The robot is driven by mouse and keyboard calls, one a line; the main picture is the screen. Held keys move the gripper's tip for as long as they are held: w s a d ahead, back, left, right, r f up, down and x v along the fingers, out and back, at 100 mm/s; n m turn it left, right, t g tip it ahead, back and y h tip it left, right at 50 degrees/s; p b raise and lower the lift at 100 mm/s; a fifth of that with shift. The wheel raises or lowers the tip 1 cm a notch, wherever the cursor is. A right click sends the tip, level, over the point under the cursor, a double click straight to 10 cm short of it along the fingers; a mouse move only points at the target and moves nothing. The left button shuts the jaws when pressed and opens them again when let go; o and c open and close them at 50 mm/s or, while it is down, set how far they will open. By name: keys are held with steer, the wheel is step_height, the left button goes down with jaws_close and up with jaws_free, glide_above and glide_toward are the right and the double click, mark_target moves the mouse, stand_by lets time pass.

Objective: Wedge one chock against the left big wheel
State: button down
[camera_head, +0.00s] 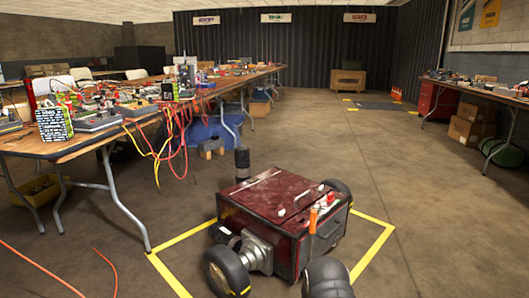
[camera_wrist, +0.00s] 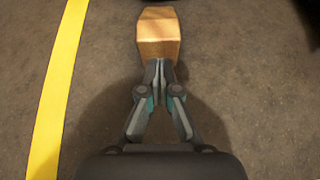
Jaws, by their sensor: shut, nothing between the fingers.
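A wooden chock (camera_wrist: 158,28) lies on the concrete floor at the top middle of the wrist view. My gripper (camera_wrist: 158,66) is shut and empty, with its fingertips at the chock's near end. I cannot tell whether they touch it. In the head view a dark red wheeled machine (camera_head: 272,205) stands inside a yellow taped outline. One big black wheel (camera_head: 228,272) is at its front left and another big wheel (camera_head: 328,280) at its front right. Dark shapes at the top and top right edges of the wrist view are cut off. My gripper and the chock are not clearly visible in the head view.
Yellow tape (camera_wrist: 58,85) runs along the left of the wrist view. A cluttered workbench (camera_head: 85,140) with hanging cables stands at left, another bench (camera_head: 475,90) at right. Orange cable (camera_head: 40,268) lies on the floor at lower left. The floor right of the machine is open.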

steer(key=shift+w+a+b, duration=0.6)
steer(key=shift+w+a, duration=1.15)
stand_by(1.9)
steer(key=shift+p+v, duration=1.5)
steer(key=shift+v, duration=1.4)
